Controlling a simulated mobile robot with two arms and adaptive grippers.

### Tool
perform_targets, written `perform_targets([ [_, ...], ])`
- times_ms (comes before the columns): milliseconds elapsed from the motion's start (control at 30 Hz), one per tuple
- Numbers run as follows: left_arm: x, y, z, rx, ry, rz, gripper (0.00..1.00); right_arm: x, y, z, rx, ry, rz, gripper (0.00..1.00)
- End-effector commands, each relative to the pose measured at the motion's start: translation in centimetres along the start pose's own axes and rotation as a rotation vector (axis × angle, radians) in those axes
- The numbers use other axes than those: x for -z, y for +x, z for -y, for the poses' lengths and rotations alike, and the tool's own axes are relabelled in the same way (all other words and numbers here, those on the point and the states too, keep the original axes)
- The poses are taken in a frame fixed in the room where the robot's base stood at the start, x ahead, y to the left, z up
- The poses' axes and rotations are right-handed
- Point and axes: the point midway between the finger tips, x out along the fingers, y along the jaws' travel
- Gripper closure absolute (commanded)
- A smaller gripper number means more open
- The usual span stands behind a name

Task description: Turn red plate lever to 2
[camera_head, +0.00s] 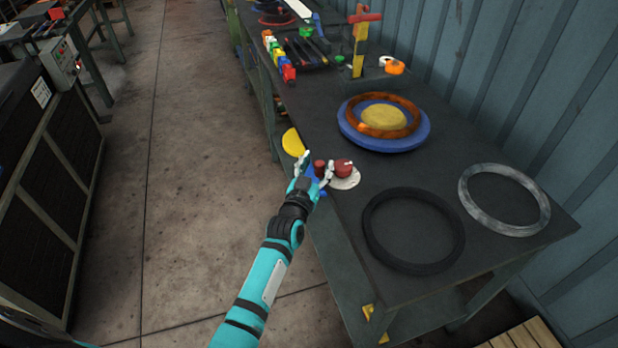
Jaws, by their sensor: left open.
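A red lever part (343,168) sits on a small white round plate (345,181) at the near-left edge of the workbench. A smaller red knob (319,165) shows just left of it. My left gripper (314,164) is open at this bench edge, with its fingers around or over the small red knob; I cannot tell if they touch it. A blue piece (314,177) beside the gripper is partly hidden by it. Any numbers on the plate are too small to read. My right gripper is not in view.
The workbench (385,280) carries a black ring (372,240), a grey ring (545,215) and a blue disc (347,130) with an orange-brown ring (415,110). A yellow disc (293,142) juts from the bench edge. Coloured blocks (279,56) stand farther back. Floor to the left is clear.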

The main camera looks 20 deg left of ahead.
Motion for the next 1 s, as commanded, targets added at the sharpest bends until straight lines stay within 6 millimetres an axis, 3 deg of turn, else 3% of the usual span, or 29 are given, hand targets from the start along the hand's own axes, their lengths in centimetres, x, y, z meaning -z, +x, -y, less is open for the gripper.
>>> perform_targets([
  [300, -0.1, -6.7, 0.2, 0.003, 0.001, 0.003, 0.51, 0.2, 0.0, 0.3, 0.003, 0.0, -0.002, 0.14],
  [500, -0.2, -9.9, 0.3, 0.004, 0.001, 0.003, 0.51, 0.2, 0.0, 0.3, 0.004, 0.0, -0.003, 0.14],
  [700, -0.1, -11.2, 0.4, 0.004, 0.001, 0.002, 0.51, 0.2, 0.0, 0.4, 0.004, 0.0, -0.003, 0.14],
  [1000, -0.1, -11.2, 0.4, 0.004, 0.001, 0.002, 0.51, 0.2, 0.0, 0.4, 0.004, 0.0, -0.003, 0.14],
])
